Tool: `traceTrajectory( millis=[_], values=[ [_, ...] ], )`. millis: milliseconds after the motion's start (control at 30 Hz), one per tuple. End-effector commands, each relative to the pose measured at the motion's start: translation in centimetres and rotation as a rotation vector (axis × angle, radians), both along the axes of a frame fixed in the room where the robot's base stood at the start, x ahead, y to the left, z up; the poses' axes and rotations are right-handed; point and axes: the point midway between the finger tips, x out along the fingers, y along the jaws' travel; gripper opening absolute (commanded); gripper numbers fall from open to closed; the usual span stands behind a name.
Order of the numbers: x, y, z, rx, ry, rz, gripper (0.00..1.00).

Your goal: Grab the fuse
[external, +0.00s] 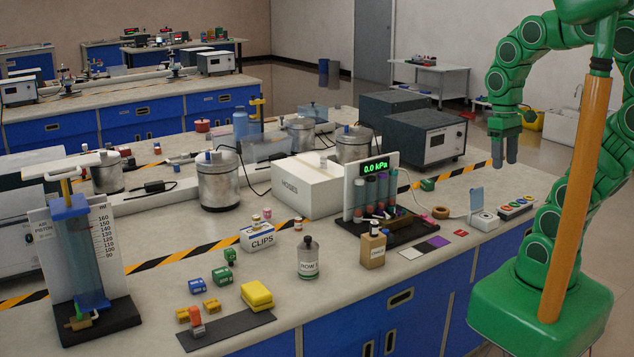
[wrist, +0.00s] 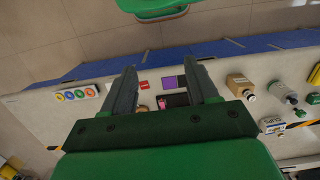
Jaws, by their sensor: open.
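I cannot tell for sure which thing is the fuse. Small capped cylinders stand near the white CLIPS box (external: 258,238) in the external view: one at its top (external: 267,213) and one to its right (external: 298,224). My gripper (external: 512,160) hangs fingers down beyond the right part of the bench, high and well apart from these. In the wrist view my gripper (wrist: 166,72) has its two fingers spread with nothing held between them. The red card (wrist: 143,85) and purple square (wrist: 173,82) show below, between the fingers.
A tube rack with a 0.0 kPa display (external: 376,168), a labelled bottle (external: 308,258), a brown bottle block (external: 373,247) and a yellow sponge-like block (external: 257,294) stand on the bench. A panel of coloured buttons (external: 515,207) lies at the right end. Metal canisters (external: 218,185) stand behind.

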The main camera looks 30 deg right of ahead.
Motion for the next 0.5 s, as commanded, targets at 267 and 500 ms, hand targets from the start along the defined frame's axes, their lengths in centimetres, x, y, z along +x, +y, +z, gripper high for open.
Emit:
traceTrajectory(
  millis=[267,500],
  values=[
    [4.2,0.7,0.0,0.002,-0.074,0.019,0.59],
    [9.7,1.9,-0.1,0.005,-0.172,0.045,0.59]
  ],
)
